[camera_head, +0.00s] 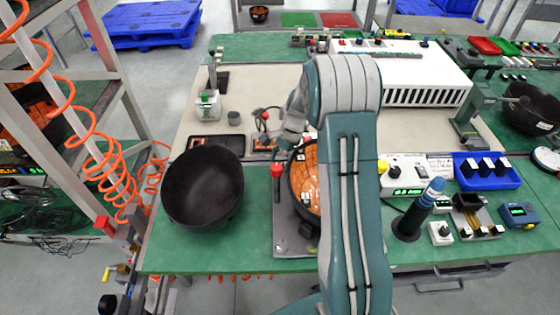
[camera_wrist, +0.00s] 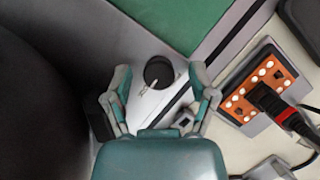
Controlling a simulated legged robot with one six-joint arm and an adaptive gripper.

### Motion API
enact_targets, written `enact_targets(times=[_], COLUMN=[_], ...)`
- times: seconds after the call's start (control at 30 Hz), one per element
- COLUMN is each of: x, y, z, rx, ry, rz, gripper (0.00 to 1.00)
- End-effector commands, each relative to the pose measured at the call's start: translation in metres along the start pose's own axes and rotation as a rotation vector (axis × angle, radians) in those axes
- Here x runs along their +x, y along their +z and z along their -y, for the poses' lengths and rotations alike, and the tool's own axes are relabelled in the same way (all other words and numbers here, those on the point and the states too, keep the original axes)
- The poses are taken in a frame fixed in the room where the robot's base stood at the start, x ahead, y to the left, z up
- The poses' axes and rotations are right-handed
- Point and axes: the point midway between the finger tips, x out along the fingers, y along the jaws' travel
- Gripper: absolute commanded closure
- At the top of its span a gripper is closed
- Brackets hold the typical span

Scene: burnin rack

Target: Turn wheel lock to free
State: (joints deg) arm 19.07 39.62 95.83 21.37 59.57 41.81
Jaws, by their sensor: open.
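My gripper (camera_wrist: 160,85) is open in the wrist view, its two fingers spread apart with nothing held. A round black knob-like part (camera_wrist: 158,72) with a thin pale pointer mark shows between and beyond the fingertips, on a grey surface. It may be the wheel lock; no label shows, and I cannot tell its setting. Whether the fingers touch it is unclear. In the head view my gripper (camera_head: 290,127) is small, partly hidden by my arm, over the pale mat behind the black bowl (camera_head: 203,184). The wheel lock cannot be made out for certain there.
An orange panel (camera_wrist: 239,107) with lit spots and a black plug (camera_wrist: 267,98) lies right of my gripper. A large dark shape fills the wrist view's left side. A red-topped lever (camera_head: 277,170) stands beside the bowl. A white vented box (camera_head: 425,80) stands behind.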

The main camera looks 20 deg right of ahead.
Motion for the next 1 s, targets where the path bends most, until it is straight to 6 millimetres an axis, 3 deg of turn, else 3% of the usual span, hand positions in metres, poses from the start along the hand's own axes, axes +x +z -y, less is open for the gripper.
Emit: enact_targets(times=[0.13, 0.17, 0.3, 0.73, 1.0], x=[-0.0002, -0.0002, -0.0003, 0.0005, 0.0010], y=[0.0000, 0.0000, 0.0001, -0.0002, -0.0004], z=[0.0000, 0.0000, 0.0000, 0.0012, 0.0017], rx=[0.000, 0.000, 0.000, -0.030, -0.169], ry=[0.000, 0.000, 0.000, 0.011, 0.070], rz=[0.000, 0.000, 0.000, 0.000, 0.000], gripper=[0.27, 0.36, 0.98, 1.00, 1.00])
